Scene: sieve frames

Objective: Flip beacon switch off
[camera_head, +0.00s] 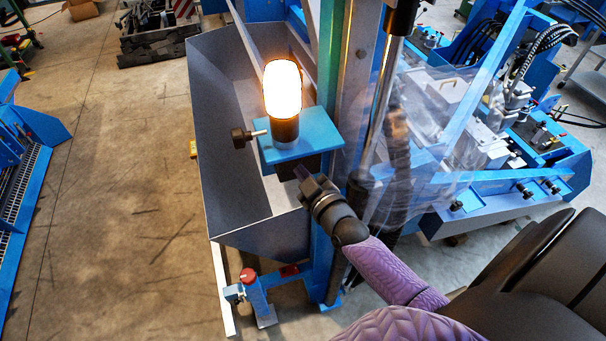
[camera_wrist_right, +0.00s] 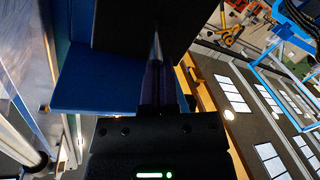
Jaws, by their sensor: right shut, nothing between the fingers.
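The beacon (camera_head: 282,92) glows bright white-orange and stands upright on a blue bracket plate (camera_head: 312,140). A black knob on a short metal stem (camera_head: 241,137) sticks out from the plate's left side; I cannot tell if it is the switch. A black box sits under the plate and shows in the wrist view (camera_wrist_right: 125,22), beside blue plate surfaces (camera_wrist_right: 95,82). My right gripper (camera_head: 302,175) is shut and empty just below the plate, its fingers (camera_wrist_right: 158,65) close to the black box. Whether they touch is unclear. My left gripper is out of view.
A deep grey metal bin (camera_head: 222,190) lies behind and left of the bracket. A blue post with a red button (camera_head: 248,276) stands below. A clear curtain (camera_head: 425,130) and machinery are at the right. Open concrete floor (camera_head: 120,200) lies to the left.

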